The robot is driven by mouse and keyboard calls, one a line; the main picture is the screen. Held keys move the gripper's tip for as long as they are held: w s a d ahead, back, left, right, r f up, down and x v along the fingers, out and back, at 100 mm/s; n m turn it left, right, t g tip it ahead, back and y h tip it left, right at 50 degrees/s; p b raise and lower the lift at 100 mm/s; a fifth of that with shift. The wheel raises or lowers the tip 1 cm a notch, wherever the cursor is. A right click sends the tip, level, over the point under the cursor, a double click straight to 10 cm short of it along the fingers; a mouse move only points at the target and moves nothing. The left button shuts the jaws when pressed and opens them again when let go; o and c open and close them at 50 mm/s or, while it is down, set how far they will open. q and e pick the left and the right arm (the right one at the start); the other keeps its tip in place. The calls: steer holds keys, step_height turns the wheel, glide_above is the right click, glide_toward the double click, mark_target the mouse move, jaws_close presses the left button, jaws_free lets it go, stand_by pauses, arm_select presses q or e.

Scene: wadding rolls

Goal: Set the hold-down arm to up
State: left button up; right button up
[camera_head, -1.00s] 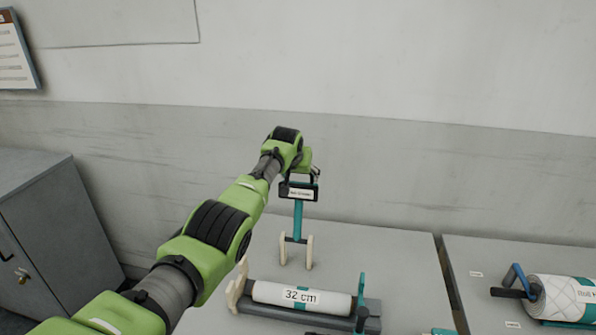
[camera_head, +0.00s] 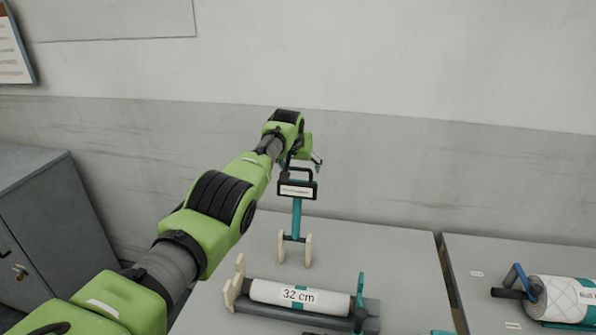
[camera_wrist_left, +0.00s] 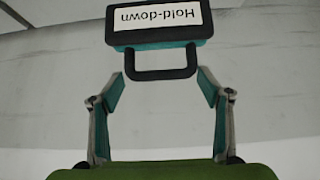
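The hold-down arm (camera_head: 297,215) is a teal bar standing upright between two cream posts on the grey table. Its black top plate carries a white label and a black loop handle; in the left wrist view the label on the plate (camera_wrist_left: 158,22) reads "Hold-down", upside down. My left gripper (camera_head: 318,164) is above and behind the handle in the head view. In the left wrist view my left gripper (camera_wrist_left: 160,85) has its fingers spread, with the handle's loop beyond and between the tips, apart from both. My right gripper is not in view.
A white roll (camera_head: 300,293) labelled "32 cm" lies in a grey holder in front of the arm. A second table (camera_head: 470,300) at right bears a quilted roll (camera_head: 560,298) with a blue lever. A grey cabinet (camera_head: 60,230) stands at left.

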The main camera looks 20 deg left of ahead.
arm_select(q)
steer(key=shift+w+f, duration=0.2)
steer(key=shift+f, duration=0.35)
steer(key=shift+v, duration=0.85)
steer(key=v, duration=1)
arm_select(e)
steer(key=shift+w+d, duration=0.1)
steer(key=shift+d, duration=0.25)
arm_select(q)
steer(key=shift+w, duration=0.15)
